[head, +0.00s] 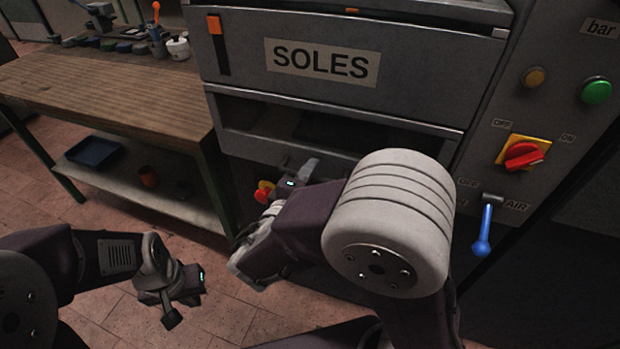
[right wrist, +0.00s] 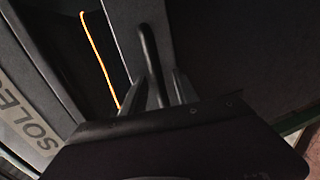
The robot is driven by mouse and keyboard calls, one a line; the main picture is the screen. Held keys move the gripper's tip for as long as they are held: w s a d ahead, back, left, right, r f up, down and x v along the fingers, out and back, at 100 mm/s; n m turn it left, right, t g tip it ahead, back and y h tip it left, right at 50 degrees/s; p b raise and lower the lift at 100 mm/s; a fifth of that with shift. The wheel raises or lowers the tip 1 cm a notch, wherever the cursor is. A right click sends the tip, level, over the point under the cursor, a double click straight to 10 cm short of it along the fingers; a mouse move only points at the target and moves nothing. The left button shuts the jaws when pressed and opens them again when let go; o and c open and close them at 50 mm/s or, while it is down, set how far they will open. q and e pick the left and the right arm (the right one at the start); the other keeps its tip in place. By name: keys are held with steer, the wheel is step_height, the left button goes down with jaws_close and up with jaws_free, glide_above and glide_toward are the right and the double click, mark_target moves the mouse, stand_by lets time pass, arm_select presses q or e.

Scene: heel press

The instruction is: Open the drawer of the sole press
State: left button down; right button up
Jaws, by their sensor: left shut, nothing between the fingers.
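My right gripper (head: 308,172) is below the SOLES front, partly hidden by my own forearm. In the right wrist view its fingers (right wrist: 168,90) stand beside a dark rounded bar (right wrist: 147,50), which seems to lie between them. Whether they touch it I cannot tell. The SOLES label (right wrist: 25,115) is at the left there. My left gripper (head: 185,300) is shut and empty, low over the floor.
A wooden workbench (head: 110,95) with tools stands at the left, with a blue tray (head: 95,152) on its lower shelf. On the press are a red switch (head: 522,154), a green button (head: 596,91), a blue lever (head: 484,230) and a red knob (head: 264,191).

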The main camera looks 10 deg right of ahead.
steer(key=shift+c, duration=0.4)
jaws_close()
stand_by(1.0)
